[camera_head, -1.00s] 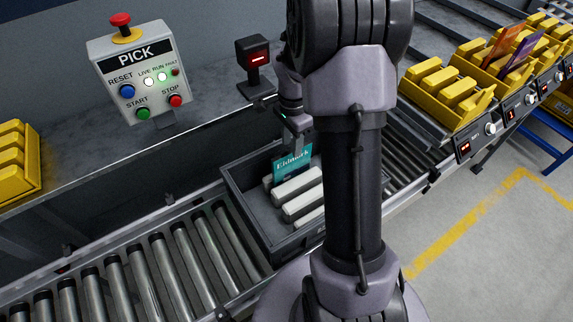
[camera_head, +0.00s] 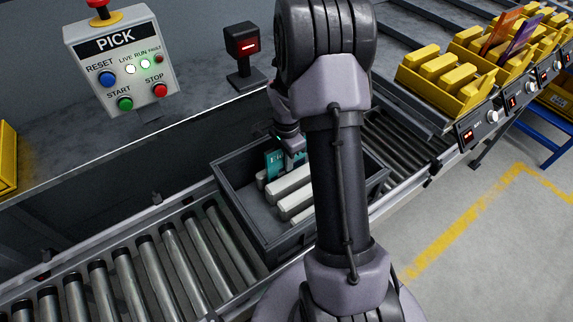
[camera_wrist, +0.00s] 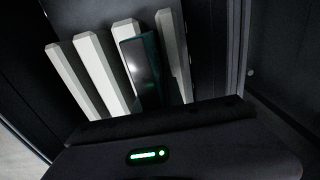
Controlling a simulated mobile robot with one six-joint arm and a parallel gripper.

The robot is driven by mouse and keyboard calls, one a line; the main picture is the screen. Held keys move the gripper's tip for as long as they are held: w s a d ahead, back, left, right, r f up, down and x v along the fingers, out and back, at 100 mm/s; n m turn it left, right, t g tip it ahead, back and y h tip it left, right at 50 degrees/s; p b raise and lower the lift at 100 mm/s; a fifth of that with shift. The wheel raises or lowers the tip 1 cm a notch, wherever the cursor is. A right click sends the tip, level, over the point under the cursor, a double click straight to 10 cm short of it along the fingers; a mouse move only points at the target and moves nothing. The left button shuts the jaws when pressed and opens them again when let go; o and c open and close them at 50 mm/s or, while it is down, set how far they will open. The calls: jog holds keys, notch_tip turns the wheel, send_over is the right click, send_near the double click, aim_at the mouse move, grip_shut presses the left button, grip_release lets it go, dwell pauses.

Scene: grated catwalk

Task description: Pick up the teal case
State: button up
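The teal case (camera_head: 271,164) stands upright in the grey tote on the roller conveyor, partly hidden behind my arm's end. In the wrist view the teal case (camera_wrist: 144,70) shows as a dark, glossy slab with teal edges, between pale bars. My gripper (camera_head: 291,146) is at the top right part of the case in the head view, overlapping it. In the wrist view its dark body with a green light fills the bottom, and no separate fingers can be made out. I cannot tell whether it touches or grips the case.
The grey tote (camera_head: 244,214) holds several pale bars (camera_head: 288,183) close beside the case. A PICK button box (camera_head: 120,66) and a small red-lit display post (camera_head: 244,50) stand behind. Yellow bins (camera_head: 449,97) line the right. Empty rollers (camera_head: 165,265) lie to the left.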

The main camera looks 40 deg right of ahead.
grip_shut()
jog(key=shift+r, duration=0.15)
notch_tip(320, 180, up, 10)
jog(key=p, duration=0.4)
dwell(0.4)
jog(key=s+r+p, duration=0.3)
jog(key=r+p, duration=0.7)
jog(key=r, duration=0.1)
jog(key=s+d+r+p, duration=0.1)
jog(key=s+r+p, duration=0.2)
jog(key=r+p, duration=0.7)
jog(key=shift+s+d+r+p, duration=0.3)
jog(key=shift+s+r+p, duration=0.1)
jog(key=shift+p, duration=0.35)
